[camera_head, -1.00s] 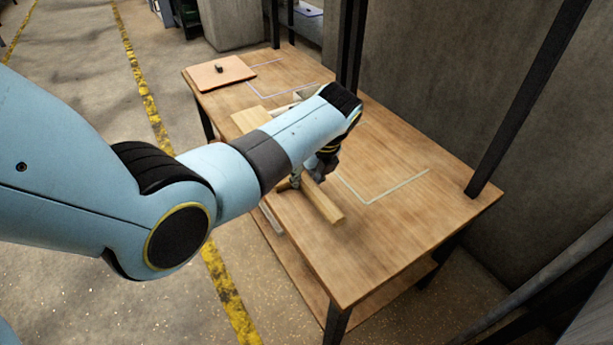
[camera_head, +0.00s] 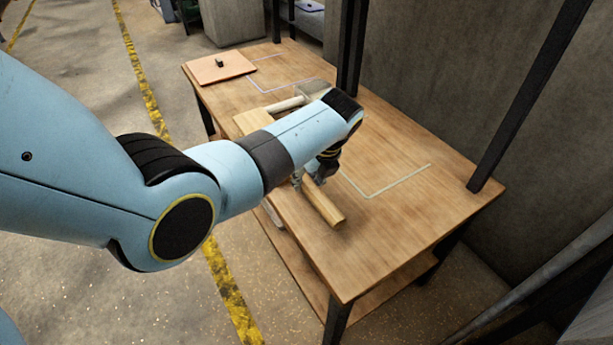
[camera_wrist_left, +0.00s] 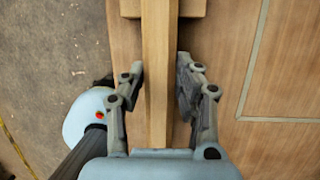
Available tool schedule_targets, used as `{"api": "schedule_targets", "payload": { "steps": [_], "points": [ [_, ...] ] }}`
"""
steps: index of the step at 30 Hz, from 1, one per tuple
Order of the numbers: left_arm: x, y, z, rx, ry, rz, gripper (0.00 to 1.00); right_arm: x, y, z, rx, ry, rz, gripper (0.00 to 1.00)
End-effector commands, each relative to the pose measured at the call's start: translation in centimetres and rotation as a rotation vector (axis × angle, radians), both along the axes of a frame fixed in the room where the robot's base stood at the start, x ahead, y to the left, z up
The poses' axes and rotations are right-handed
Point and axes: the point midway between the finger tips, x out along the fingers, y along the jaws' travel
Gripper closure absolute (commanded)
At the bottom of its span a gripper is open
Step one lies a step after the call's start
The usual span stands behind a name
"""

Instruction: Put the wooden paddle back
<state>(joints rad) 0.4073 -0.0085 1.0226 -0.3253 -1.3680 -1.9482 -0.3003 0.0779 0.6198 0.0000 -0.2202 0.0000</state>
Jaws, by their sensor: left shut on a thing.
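The wooden paddle (camera_head: 325,206) shows in the head view as a pale bar near the front edge of the wooden table, with its near end sticking out past my left gripper (camera_head: 312,182). My left arm hides its middle. In the left wrist view the paddle's long handle (camera_wrist_left: 158,70) runs straight up between the two fingers of my left gripper (camera_wrist_left: 160,85), which is shut on it. A wider wooden piece (camera_wrist_left: 190,8) crosses behind the handle at the top. I cannot tell whether the paddle touches the table. My right gripper is not in view.
The table (camera_head: 390,240) is bare at the near right. A pale outline (camera_head: 398,187) is marked there, and another (camera_head: 262,88) farther back. A pinkish board (camera_head: 235,66) with a small dark knob lies at the far left. Black posts (camera_head: 350,50) and a wall flank the right.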

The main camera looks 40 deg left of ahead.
Motion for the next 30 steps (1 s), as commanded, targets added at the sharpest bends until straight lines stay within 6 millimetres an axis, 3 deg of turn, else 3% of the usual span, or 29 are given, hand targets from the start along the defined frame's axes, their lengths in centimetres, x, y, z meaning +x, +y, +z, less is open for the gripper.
{"api": "schedule_targets", "payload": {
  "steps": [20, 21, 26, 30],
  "points": [
    [0.01, 0.01, -0.49, 0.001, 0.000, 0.000, 1.00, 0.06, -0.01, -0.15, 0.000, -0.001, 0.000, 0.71],
    [0.03, 0.01, -0.45, 0.002, -0.001, 0.001, 0.66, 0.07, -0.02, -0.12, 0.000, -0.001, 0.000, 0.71],
    [0.00, 0.00, -0.45, 0.001, 0.000, 0.000, 0.45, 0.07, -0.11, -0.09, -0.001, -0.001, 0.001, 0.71],
    [-0.03, -0.01, -0.48, 0.001, 0.000, 0.000, 0.42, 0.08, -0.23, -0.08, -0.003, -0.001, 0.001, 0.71]
  ]
}}
